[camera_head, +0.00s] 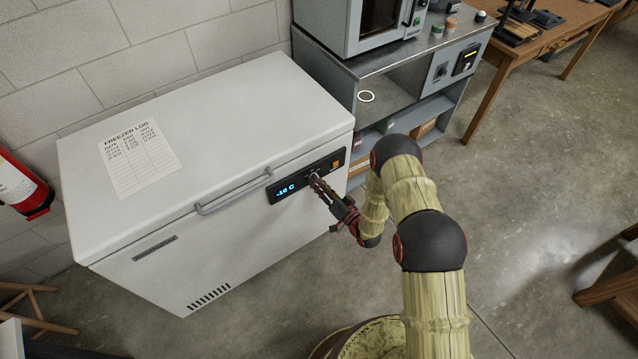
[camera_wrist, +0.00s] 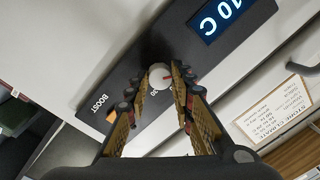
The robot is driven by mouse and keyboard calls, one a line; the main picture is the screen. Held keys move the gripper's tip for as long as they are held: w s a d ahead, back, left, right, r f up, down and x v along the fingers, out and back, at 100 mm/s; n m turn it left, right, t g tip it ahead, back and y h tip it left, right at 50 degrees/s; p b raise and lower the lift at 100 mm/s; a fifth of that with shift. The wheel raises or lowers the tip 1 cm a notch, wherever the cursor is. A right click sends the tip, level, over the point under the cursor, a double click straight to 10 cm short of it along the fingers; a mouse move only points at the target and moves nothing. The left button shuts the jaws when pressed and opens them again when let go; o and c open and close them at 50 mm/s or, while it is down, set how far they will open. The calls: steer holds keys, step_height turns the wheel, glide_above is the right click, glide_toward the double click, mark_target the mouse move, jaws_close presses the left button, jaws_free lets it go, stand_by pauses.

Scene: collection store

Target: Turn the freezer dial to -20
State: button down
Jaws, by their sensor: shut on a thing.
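The white chest freezer (camera_head: 290,100) has a dark control panel on its front, with a blue-lit display (camera_head: 286,189) reading -10 C. The display is partly cut off in the wrist view (camera_wrist: 222,18). In the head view the fingers mostly hide the dial.
An orange BOOST button (camera_head: 335,164) sits beside the dial. The freezer's handle (camera_head: 234,193) sticks out left of the panel. A grey bench (camera_head: 405,68) with an oven stands at the right. The floor in front is open.

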steer(key=m+b, duration=0.2)
steer(key=m, duration=0.9)
steer(key=shift+f+m+t, duration=0.1)
steer(key=shift+m+t, duration=0.3)
stand_by(0.4)
steer(key=c, duration=1.5)
jaws_free()
steer(key=shift+c, duration=0.2)
steer(key=v, duration=1.2)
